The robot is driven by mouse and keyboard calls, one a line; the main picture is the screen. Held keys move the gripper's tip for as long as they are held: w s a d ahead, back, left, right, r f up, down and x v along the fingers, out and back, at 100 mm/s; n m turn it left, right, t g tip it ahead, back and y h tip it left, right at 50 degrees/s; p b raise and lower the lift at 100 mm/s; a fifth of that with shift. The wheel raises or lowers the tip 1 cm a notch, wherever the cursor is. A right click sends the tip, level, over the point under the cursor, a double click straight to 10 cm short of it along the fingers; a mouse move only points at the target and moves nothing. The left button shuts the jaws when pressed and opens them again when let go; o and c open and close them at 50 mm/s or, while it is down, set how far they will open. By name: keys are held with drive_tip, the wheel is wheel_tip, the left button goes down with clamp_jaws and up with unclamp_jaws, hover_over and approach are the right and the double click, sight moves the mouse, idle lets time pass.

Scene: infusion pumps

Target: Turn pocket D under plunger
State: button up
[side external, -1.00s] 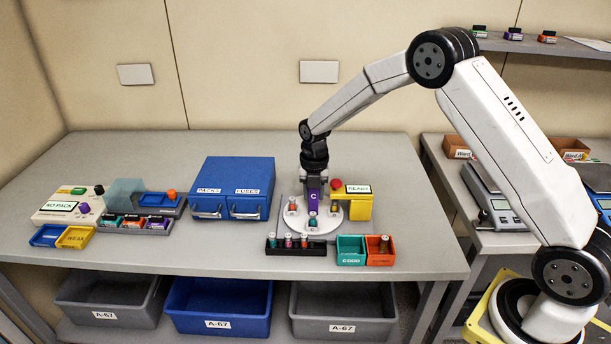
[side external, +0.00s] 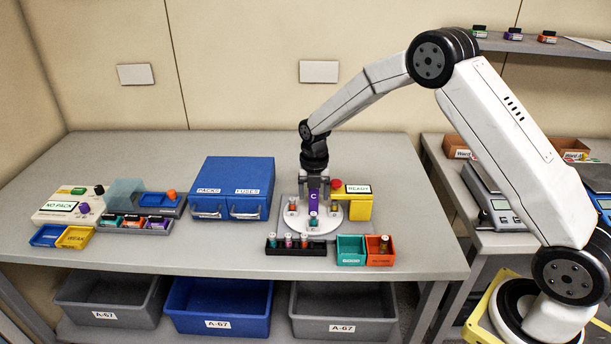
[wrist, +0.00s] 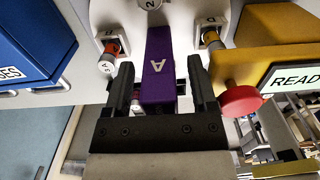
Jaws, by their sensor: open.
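A white round turntable (side external: 327,228) sits on a grey plate, with small capped vials around it. A purple post (side external: 313,198) stands over it, with a C on the side facing the side camera. My gripper (side external: 314,185) points down over the post. In the wrist view my gripper (wrist: 160,88) has one dark finger on each side of the post, open, with gaps visible. A red-banded vial (wrist: 113,48) and a yellow-banded vial (wrist: 211,38) flank it.
A yellow box (side external: 359,208) with a READY display and red button (side external: 336,183) stands close right. A blue drawer cabinet (side external: 233,187) stands left. A black vial rack (side external: 296,246), a teal GOOD bin (side external: 351,250) and an orange bin (side external: 381,251) are in front.

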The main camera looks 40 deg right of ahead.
drive_tip(key=shift+r, duration=0.1)
drive_tip(key=shift+r, duration=3.8)
drive_tip(key=shift+s, duration=0.15)
drive_tip(key=s+a+m+t, duration=0.1)
drive_tip(key=s+a+m, duration=0.1)
drive_tip(key=s+m, duration=0.9)
drive_tip(key=s+a+m+t, duration=0.1)
drive_tip(key=s+a+m, duration=0.1)
drive_tip(key=s+m, duration=1)
drive_tip(key=m, duration=0.4)
drive_tip(key=shift+s+t, duration=0.25)
drive_tip(key=shift+t, duration=0.05)
